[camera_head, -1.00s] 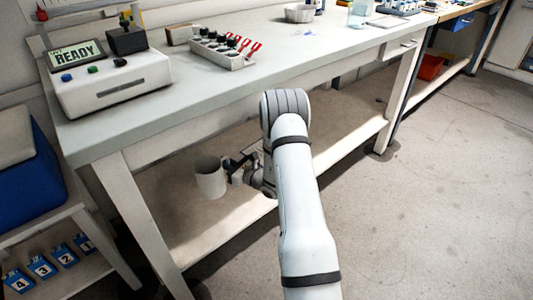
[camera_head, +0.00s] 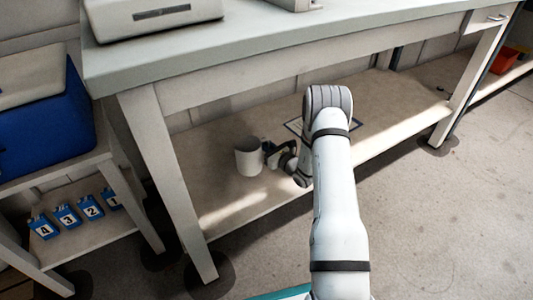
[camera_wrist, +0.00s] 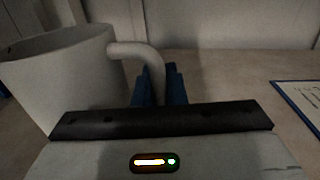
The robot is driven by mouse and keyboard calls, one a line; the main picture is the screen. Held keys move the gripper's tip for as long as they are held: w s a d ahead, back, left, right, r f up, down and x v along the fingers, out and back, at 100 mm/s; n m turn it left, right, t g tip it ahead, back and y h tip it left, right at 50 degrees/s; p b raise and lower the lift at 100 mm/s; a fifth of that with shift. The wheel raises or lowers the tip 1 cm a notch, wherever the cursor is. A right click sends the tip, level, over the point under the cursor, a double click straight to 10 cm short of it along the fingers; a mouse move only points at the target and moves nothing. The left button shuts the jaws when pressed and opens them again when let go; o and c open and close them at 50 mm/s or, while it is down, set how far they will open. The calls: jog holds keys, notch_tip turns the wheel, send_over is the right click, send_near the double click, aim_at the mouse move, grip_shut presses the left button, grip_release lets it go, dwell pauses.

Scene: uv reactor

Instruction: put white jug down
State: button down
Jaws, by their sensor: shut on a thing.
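The white jug (camera_head: 248,157) is upright at the lower shelf (camera_head: 215,195) under the workbench. It also shows large at the left of the wrist view (camera_wrist: 62,75), with its handle curving right and down to my fingers. My gripper (camera_head: 269,152) reaches in from the right and is shut on the jug's handle. In the wrist view the blue fingertips (camera_wrist: 160,85) meet the handle's lower end. I cannot tell whether the jug's base touches the shelf, since its bottom edge is partly hidden in the wrist view.
The workbench top (camera_head: 290,40) hangs over the shelf, and a front leg (camera_head: 165,180) stands left of the jug. A blue-edged flat sheet (camera_wrist: 298,98) lies on the shelf to the right. A side stand with a blue box (camera_head: 45,125) and numbered blue items (camera_head: 67,216) is at left.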

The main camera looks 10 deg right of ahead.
notch_tip(320, 180, down, 4)
jog(key=shift+r+b, duration=0.2)
jog(key=shift+b, duration=0.6)
jog(key=shift+r, duration=0.1)
jog(key=c, duration=1.9)
grip_release()
jog(key=o, duration=0.4)
